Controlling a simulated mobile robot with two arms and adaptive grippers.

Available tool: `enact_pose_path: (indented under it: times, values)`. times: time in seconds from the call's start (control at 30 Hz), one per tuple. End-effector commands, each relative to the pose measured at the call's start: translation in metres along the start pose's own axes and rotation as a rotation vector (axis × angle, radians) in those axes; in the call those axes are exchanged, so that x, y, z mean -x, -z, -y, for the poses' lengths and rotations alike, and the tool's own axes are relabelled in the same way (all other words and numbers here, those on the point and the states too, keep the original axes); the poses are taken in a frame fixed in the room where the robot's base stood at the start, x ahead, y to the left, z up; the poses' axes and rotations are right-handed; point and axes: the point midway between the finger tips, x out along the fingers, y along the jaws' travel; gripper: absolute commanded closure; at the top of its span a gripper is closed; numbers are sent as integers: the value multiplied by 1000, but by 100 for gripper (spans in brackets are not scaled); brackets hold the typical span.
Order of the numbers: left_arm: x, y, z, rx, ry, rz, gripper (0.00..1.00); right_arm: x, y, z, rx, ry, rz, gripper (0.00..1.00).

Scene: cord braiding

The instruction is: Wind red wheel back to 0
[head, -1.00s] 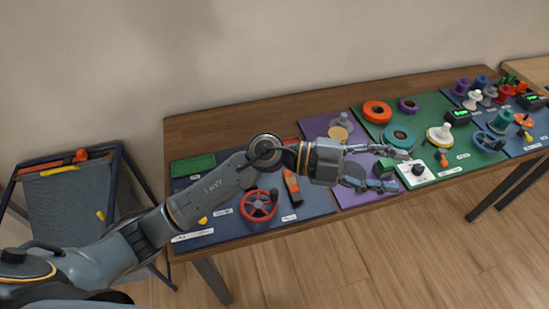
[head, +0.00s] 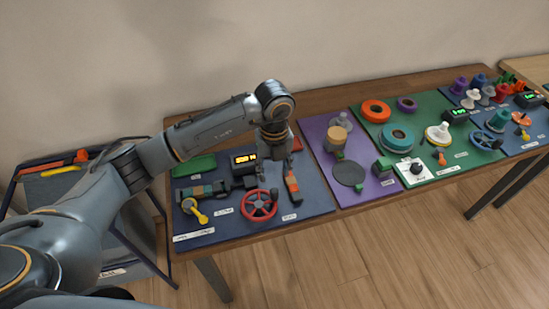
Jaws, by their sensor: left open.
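The red wheel (head: 259,205), with spokes and a dark hub, lies on the blue panel at the left end of the table. My left gripper (head: 262,181) hangs from the bent wrist and points down just behind the wheel's far rim. It is open, with nothing seen between its fingers. Its fingertips are small and dark against the panel, so I cannot tell whether they touch the wheel. A black display (head: 245,160) with lit orange digits stands behind the wheel, its digits too small to read surely. My right gripper is not in view.
A yellow-knobbed lever (head: 199,215) is left of the wheel, and an orange-handled tool (head: 292,185) is right of it. A green block (head: 194,166) lies behind. The purple panel (head: 372,191) holds a dark disc and a tan-topped spool. Table space in front is narrow.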

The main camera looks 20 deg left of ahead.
Motion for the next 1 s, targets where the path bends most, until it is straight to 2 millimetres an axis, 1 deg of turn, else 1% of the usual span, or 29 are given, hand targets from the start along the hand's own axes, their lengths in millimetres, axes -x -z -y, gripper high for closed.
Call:
enact_pose_path:
  times: [0.03, 0.3, 0.5, 0.7, 0.93, 0.97, 1.0]
  values:
    - [-9, 2, -1, 1, -4, -5, 50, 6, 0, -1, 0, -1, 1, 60]
    - [-61, 2, 0, -1, -2, -5, 50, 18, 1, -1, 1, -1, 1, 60]
    - [-88, 2, 0, -2, 0, -5, 50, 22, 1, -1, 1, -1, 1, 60]
    - [-98, 1, 0, -2, 0, -2, 50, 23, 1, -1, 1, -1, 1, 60]
    - [-98, 1, 0, -3, 1, -2, 50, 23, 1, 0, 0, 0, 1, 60]
    - [-98, 1, 0, -3, 1, -2, 54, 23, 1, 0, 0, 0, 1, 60]
    - [-98, 1, 0, -3, 1, -2, 62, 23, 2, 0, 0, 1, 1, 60]
